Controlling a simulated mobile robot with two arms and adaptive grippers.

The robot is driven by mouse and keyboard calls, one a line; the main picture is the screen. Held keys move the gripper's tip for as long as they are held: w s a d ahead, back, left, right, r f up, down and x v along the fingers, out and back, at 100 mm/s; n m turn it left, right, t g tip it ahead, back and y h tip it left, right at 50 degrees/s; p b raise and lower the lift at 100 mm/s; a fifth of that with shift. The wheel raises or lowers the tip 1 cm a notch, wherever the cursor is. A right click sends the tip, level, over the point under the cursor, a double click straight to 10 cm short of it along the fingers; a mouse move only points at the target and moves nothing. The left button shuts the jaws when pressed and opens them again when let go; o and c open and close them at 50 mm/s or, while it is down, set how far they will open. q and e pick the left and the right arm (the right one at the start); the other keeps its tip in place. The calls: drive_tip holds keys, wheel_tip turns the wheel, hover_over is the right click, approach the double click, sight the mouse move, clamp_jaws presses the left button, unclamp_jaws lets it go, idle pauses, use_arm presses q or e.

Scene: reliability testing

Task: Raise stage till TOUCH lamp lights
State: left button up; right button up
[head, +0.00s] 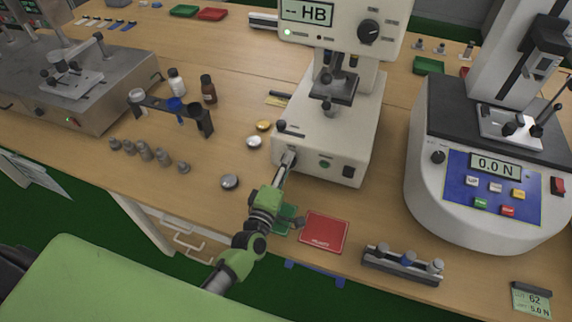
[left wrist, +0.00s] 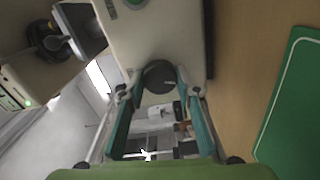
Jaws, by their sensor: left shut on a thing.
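The hardness tester (head: 300,148) stands at the middle of the bench, with "-- HB" on its display (head: 306,13). A small green lamp (head: 288,32) glows below the display; I cannot read its label. The dark stage (head: 333,91) sits under the tester's head, and any gap there is too small to judge. My left gripper (head: 289,157) reaches the left of the tester's front face. In the left wrist view, its fingers (left wrist: 161,92) are shut on a round black knob (left wrist: 160,76). The knob is mostly hidden in the head view. My right gripper is out of view.
A force tester (head: 490,215) reading 0.0 N stands right. Weights (head: 145,151), a tube rack (head: 170,106) and bottles stand left. A holder (head: 402,265) lies at the front edge.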

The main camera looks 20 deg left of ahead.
use_arm(q)
drive_tip(key=o, duration=1.1)
drive_tip(key=shift+w, duration=0.1)
drive_tip(key=s, duration=1.2)
drive_tip(key=shift+a, duration=0.2)
